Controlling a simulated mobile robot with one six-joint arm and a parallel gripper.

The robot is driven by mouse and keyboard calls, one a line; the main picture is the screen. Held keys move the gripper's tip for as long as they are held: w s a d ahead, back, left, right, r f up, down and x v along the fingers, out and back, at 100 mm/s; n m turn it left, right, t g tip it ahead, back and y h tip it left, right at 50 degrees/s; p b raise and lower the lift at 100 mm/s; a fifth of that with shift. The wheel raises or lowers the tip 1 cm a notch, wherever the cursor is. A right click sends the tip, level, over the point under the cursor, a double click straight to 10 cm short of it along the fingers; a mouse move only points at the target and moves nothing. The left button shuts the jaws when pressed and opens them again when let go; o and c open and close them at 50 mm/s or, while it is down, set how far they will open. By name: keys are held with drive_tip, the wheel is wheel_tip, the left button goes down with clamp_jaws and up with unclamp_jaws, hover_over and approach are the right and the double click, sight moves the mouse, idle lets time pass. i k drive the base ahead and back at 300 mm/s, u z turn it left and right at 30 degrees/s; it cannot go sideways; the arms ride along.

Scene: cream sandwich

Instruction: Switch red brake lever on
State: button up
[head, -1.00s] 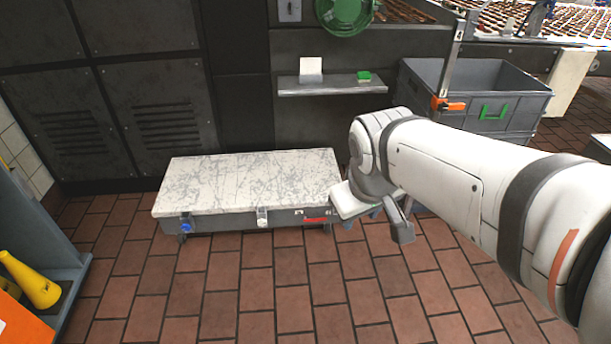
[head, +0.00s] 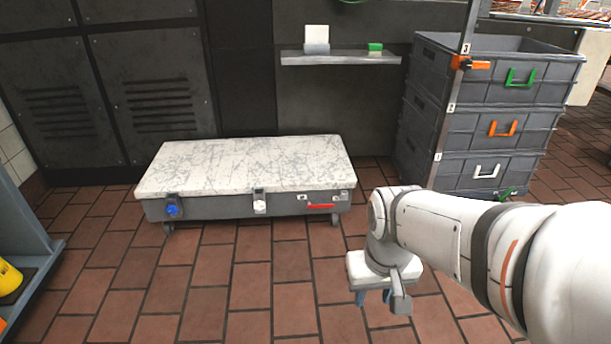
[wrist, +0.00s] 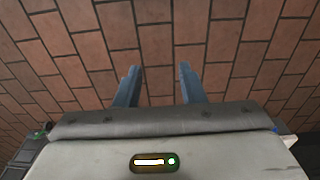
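A low grey cart (head: 235,207) with a scratched white top stands on the tiled floor, left of centre in the head view. A red lever (head: 321,206) lies about level on the right part of its front side. My gripper (head: 373,298) is in front and to the right of the cart, apart from the lever, with its blue fingers pointing down. In the wrist view my gripper (wrist: 157,80) has its two fingers spread, with only floor tiles between them. The lever does not show in the wrist view.
A stack of grey crates (head: 420,120) stands at the right behind a post with an orange clamp (head: 470,63). A shelf (head: 340,59) is on the back wall. Floor before the cart is clear.

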sight(309, 206)
drive_tip(key=k, duration=0.65)
drive_tip(key=u, duration=0.7)
drive_tip(key=i, duration=1.85)
drive_tip(key=z, duration=0.75)
